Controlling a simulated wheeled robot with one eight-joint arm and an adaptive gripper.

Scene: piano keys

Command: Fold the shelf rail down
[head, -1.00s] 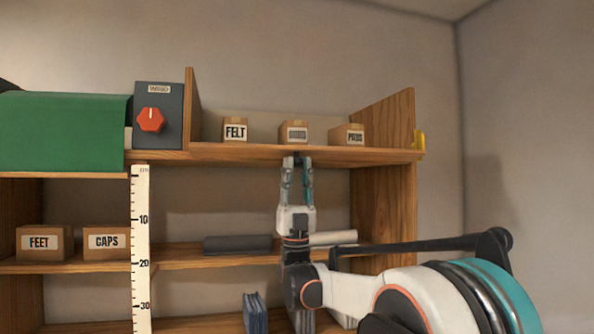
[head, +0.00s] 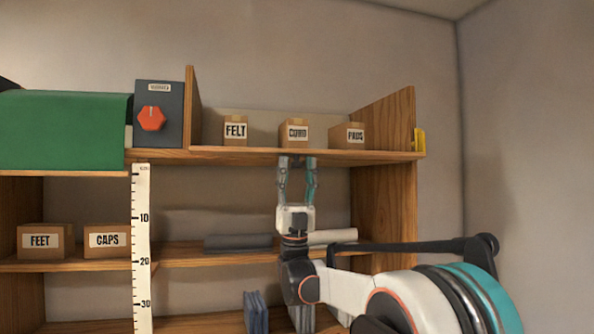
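A thin wooden strip that looks like the shelf rail (head: 240,152) runs along the front edge of the top shelf. It appears to lie low, with the boxes behind it showing almost fully; its exact fold angle is hard to tell. My gripper (head: 297,162) points up from below, with its fingertips just under the strip near its middle. The fingers are spread apart. A small dark piece shows between the fingertips, and I cannot tell whether it belongs to the rail or to my gripper. I see nothing else held.
Boxes labelled FELT (head: 235,131), an unclear word (head: 294,133) and PADS (head: 347,136) stand on the top shelf. A yellow piece (head: 420,140) sits at its right end. A grey box with a red knob (head: 152,118), a green cover (head: 60,130) and a ruler (head: 142,240) are left.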

